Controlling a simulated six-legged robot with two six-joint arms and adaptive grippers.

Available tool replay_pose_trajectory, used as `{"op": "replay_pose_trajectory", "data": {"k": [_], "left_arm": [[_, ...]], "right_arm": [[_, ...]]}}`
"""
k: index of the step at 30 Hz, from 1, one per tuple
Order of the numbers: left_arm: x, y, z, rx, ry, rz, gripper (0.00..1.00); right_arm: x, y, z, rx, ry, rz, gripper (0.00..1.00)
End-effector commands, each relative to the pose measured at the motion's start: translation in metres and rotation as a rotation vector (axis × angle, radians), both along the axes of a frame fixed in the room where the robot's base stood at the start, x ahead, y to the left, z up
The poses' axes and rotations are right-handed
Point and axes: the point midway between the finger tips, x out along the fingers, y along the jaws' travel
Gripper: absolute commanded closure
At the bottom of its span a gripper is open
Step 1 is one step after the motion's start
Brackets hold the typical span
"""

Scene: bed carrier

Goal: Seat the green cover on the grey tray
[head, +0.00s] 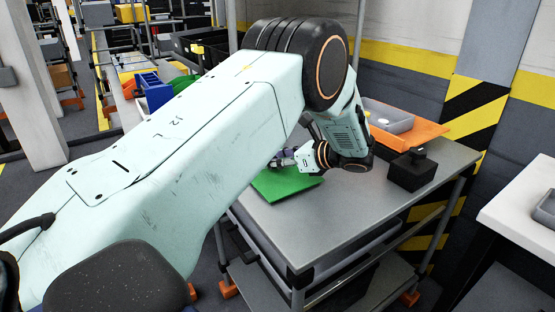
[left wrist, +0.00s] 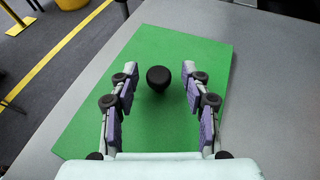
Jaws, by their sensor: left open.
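The green cover (head: 287,186) is a flat plate lying on the grey table's left part. In the left wrist view the green cover (left wrist: 150,130) shows a round black knob (left wrist: 158,78) standing up near its middle. My left gripper (left wrist: 159,70) is open above the cover, with one finger on each side of the knob and clear gaps between. In the head view my left gripper (head: 284,158) is seen side-on over the cover, partly behind my arm. The grey tray (head: 401,125) sits at the table's back, partly hidden by my arm. My right gripper is not in view.
An orange board (head: 428,133) lies under or beside the tray. A black box (head: 412,172) stands at the table's right side. The table's front (head: 330,225) is clear. A striped wall (head: 400,58) rises behind; a white bench (head: 525,205) is at the right.

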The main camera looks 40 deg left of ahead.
Motion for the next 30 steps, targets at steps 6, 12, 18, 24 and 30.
{"op": "replay_pose_trajectory", "data": {"k": [6, 12, 18, 24, 30], "left_arm": [[0.003, -0.023, 0.012, 0.003, 0.001, -0.004, 0.53], [0.003, -0.056, 0.02, 0.001, -0.001, -0.003, 0.53], [0.004, -0.072, 0.025, 0.001, 0.001, 0.0, 0.53], [0.004, -0.074, 0.026, 0.0, 0.001, 0.001, 0.53], [0.005, -0.074, 0.043, 0.0, 0.0, 0.001, 0.53]], "right_arm": [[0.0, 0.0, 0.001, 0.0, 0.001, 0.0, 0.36], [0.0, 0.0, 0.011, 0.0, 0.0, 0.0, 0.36], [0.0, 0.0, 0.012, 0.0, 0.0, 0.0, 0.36], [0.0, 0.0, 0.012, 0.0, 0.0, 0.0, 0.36], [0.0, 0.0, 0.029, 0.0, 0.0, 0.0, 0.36]]}}
